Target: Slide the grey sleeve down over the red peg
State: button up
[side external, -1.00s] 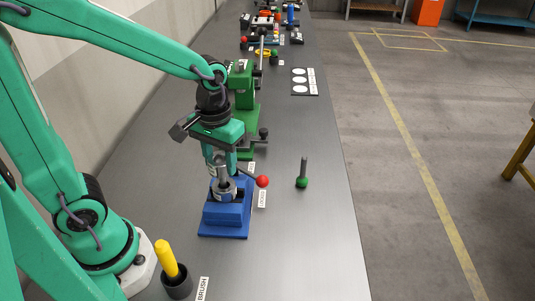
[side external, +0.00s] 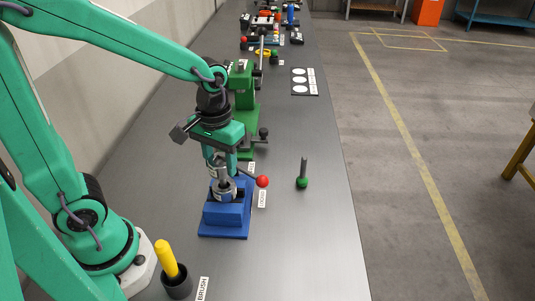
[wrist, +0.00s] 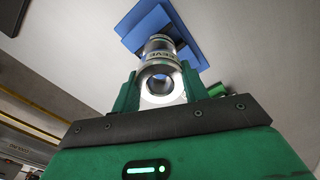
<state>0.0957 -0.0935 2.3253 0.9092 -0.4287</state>
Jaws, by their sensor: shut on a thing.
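The grey metal sleeve (wrist: 161,82) is between the two green fingers of my gripper (wrist: 160,92) in the wrist view, and its open bore faces the camera. My gripper is shut on it. In the side view my gripper (side external: 217,163) and the sleeve (side external: 219,172) are directly over the blue fixture (side external: 226,214), with a silver ringed part (side external: 225,190) at its top. I see no red peg; it may be hidden by the sleeve or fixture. I cannot tell whether the sleeve is around anything.
A lever with a red ball (side external: 262,181) sticks out to the right of the fixture. A green-based pin (side external: 303,174) stands on the bench farther right. A green press (side external: 242,95) is close behind. A yellow-handled brush (side external: 167,260) sits in a dark cup in front.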

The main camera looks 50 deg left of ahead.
aim_at(221, 172)
jog(key=shift+f, duration=1.85)
dwell(1.6)
jog(key=o, duration=1.3)
jog(key=shift+r, duration=0.1)
jog(key=shift+r, duration=3.8)
jog(key=shift+r, duration=0.1)
